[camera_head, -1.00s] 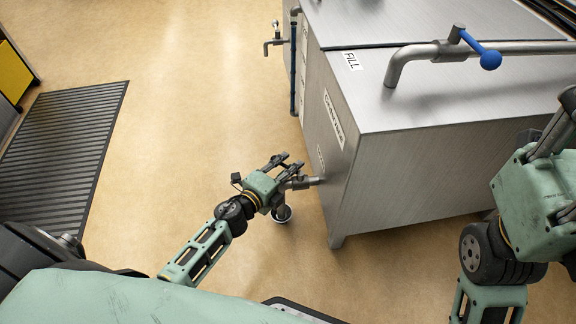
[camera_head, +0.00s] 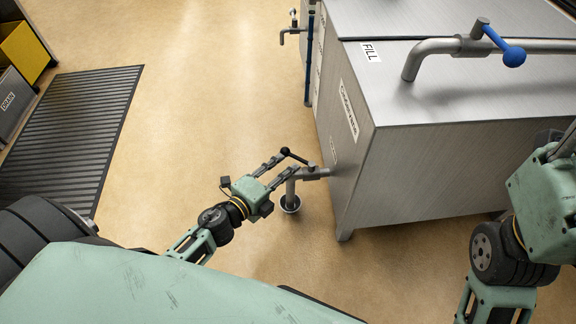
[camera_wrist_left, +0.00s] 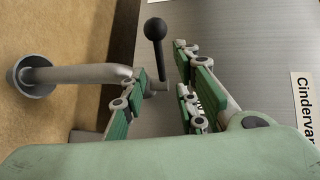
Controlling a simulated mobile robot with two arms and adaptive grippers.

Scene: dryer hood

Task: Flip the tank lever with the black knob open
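The steel tank (camera_head: 450,85) stands at the right in the head view. A drain pipe (camera_head: 308,174) comes out low on its left face and bends down over a small floor drain (camera_head: 290,203). The lever's black knob (camera_head: 285,151) shows above the pipe; in the left wrist view the knob (camera_wrist_left: 155,28) stands on a thin rod over the valve. My left gripper (camera_head: 283,166) is open beside the lever. In the wrist view its fingers (camera_wrist_left: 162,85) lie on either side of the lever's lower end; contact cannot be told. My right gripper is not in view; only its arm shows.
A fill pipe (camera_head: 560,46) with a blue-knobbed lever (camera_head: 513,56) runs above the tank top. Another pipe (camera_head: 292,32) with a tap stands behind the tank. A ribbed floor mat (camera_head: 70,135) and yellow bin (camera_head: 22,52) are at left. Floor between is clear.

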